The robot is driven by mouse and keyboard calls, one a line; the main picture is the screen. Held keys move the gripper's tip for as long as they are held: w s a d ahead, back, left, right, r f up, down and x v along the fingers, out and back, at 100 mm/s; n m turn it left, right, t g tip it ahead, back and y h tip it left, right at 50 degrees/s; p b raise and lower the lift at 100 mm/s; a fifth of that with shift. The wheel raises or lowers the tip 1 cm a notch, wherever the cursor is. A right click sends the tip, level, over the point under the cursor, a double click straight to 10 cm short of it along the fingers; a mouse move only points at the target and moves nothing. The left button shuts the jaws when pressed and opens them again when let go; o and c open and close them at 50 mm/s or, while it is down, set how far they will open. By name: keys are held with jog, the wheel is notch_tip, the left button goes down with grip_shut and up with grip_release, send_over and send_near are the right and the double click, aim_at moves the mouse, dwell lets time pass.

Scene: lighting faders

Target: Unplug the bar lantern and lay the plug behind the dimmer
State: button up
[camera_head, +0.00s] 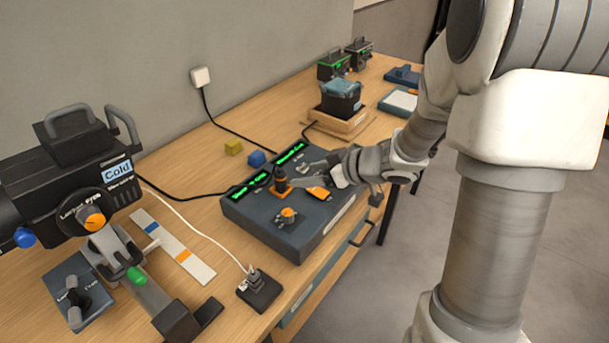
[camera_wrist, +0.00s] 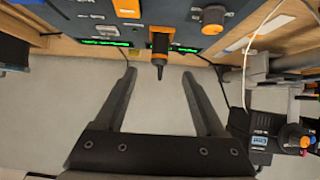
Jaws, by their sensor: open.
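A black lantern (camera_head: 55,170) with a "Cold" label stands at the left; I cannot confirm it is the bar lantern. A white cable (camera_head: 205,232) runs from near it to a plug (camera_head: 250,277) seated in a small black socket block (camera_head: 262,293) near the front edge. The dark dimmer (camera_head: 310,228) with green displays is in the middle; it shows at the top of the wrist view (camera_wrist: 185,15). My gripper (camera_head: 308,178) is over the dimmer, open and empty. In the wrist view its fingers (camera_wrist: 159,76) straddle an orange and black control's line, not visibly touching it.
A wall socket (camera_head: 201,77) feeds a black cable along the back. Yellow (camera_head: 233,147) and blue (camera_head: 257,158) blocks lie behind the dimmer, with some bare wood. A box on a wooden stand (camera_head: 341,97) is further back. A small lever box (camera_head: 78,290) is front left.

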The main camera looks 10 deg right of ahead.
aim_at(285, 174)
jog(key=b+x, duration=0.4)
jog(key=x, duration=0.3)
jog(key=shift+f, duration=0.15)
jog(key=shift+x, duration=0.9)
grip_shut()
jog(key=shift+r, duration=0.4)
jog(key=shift+r+p, duration=2)
jog(key=shift+p, duration=0.75)
